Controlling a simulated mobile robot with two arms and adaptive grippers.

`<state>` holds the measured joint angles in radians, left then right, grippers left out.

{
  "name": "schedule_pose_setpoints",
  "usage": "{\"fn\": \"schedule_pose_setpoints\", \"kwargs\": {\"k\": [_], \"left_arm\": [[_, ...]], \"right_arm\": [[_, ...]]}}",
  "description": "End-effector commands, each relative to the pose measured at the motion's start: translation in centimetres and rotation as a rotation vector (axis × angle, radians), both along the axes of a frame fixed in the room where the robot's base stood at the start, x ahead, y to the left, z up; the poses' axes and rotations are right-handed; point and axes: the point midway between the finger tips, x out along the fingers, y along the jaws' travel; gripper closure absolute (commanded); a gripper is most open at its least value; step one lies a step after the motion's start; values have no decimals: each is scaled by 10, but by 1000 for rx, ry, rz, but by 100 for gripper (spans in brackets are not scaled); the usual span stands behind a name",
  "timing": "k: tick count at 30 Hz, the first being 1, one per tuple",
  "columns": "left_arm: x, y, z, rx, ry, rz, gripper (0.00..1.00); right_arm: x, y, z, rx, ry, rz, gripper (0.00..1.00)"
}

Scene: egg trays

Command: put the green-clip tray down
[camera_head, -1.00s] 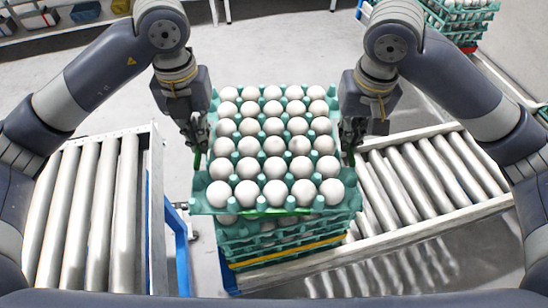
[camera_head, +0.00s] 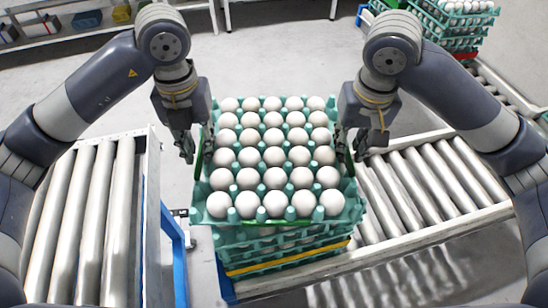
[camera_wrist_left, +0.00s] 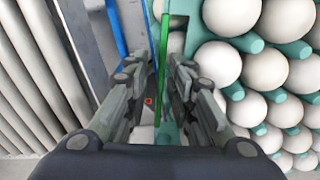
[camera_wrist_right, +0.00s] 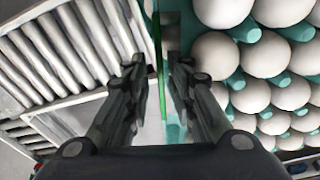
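The green-clip tray (camera_head: 205,212), a teal tray full of white eggs, sits level on top of a stack of teal egg trays (camera_head: 240,258). Its thin green clip (camera_head: 275,222) runs along the front and both sides. My left gripper (camera_head: 190,152) is at the tray's left side; in the left wrist view the clip (camera_wrist_left: 164,50) passes between its spread fingers (camera_wrist_left: 158,75). My right gripper (camera_head: 350,150) is at the right side; in the right wrist view the clip (camera_wrist_right: 161,60) stands between its spread fingers (camera_wrist_right: 155,72). Both grippers look open, with gaps beside the clip.
The stack, with a yellow strap (camera_head: 290,257), stands at the end of the right roller conveyor (camera_head: 440,180). A left roller conveyor (camera_head: 148,180) with a blue frame lies across a gap. More egg trays (camera_head: 462,20) stand at the back right.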

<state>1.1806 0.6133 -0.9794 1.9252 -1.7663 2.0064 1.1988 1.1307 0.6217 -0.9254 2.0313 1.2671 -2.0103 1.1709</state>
Motion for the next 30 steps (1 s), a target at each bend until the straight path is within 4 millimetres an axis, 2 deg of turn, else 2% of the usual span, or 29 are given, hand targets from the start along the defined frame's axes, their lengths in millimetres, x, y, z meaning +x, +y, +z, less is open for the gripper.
{"fn": "schedule_pose_setpoints", "kwargs": {"k": [8, 22, 30], "left_arm": [[0, -1, 3, -2, -1, -2, 75], [1, 0, 62, 0, -3, 0, 75], [1, 0, 79, 0, 0, 0, 75]], "right_arm": [[0, 1, 0, 3, 0, 3, 75], [0, 1, 0, 3, 0, 3, 75], [0, 1, 1, 3, 0, 3, 75]]}}
